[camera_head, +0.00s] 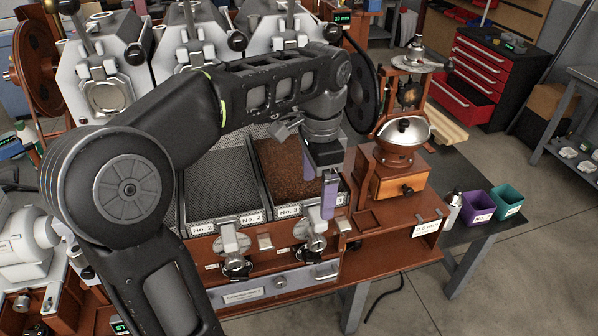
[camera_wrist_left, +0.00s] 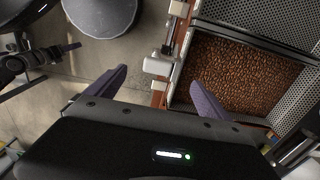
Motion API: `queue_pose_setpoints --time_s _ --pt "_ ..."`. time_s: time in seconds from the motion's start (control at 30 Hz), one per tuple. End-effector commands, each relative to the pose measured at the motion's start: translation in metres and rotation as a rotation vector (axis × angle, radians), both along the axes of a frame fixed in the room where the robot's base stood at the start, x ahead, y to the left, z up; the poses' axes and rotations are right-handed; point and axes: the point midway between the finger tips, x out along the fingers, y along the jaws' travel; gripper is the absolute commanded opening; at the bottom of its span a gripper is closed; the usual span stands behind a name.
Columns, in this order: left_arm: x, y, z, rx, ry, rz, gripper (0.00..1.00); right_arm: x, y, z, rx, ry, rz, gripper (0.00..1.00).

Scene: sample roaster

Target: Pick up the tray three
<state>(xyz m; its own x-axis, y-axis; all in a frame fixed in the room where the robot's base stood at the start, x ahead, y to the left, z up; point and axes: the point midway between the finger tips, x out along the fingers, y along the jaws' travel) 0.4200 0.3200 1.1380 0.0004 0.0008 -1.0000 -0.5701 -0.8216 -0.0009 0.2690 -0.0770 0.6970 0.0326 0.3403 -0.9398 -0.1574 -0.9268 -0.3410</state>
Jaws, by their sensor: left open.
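Tray three, its front rim labelled "No. 3" (camera_head: 290,211), is a perforated metal tray in the wooden roaster stand. It holds brown beans (camera_head: 283,166), which also show in the left wrist view (camera_wrist_left: 240,75). My left gripper (camera_head: 318,184) is open with purple fingers, above the tray's front edge near its right corner. In the left wrist view, one finger of the gripper (camera_wrist_left: 155,92) overlaps the bean area and the other lies outside the tray, over the floor. The jaws hold nothing. The gripper hides the tray's right part.
The tray labelled "No. 2" (camera_head: 222,219) sits directly left and looks empty. Valve handles (camera_head: 310,240) stick out below the trays. A grinder-like machine (camera_head: 398,150) stands close on the right. Purple (camera_head: 479,206) and teal (camera_head: 508,199) bins stand farther right.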

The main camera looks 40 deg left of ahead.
Motion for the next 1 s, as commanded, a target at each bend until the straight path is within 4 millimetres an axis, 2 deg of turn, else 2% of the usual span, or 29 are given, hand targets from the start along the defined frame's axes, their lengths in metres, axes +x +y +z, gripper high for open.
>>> queue_pose_setpoints --time_s 0.3,0.73,1.0 --pt "0.0 0.0 -0.028 -0.001 0.001 0.0 0.92 0.003 0.001 -0.025 0.006 -0.01 0.002 0.36" --pt "0.0 0.0 -0.03 -0.001 0.002 0.0 0.92 0.004 0.002 -0.021 0.006 -0.012 0.002 0.36" --pt "0.002 0.002 -0.066 -0.002 0.004 0.0 0.92 0.002 0.001 -0.012 0.004 -0.007 0.001 0.36"
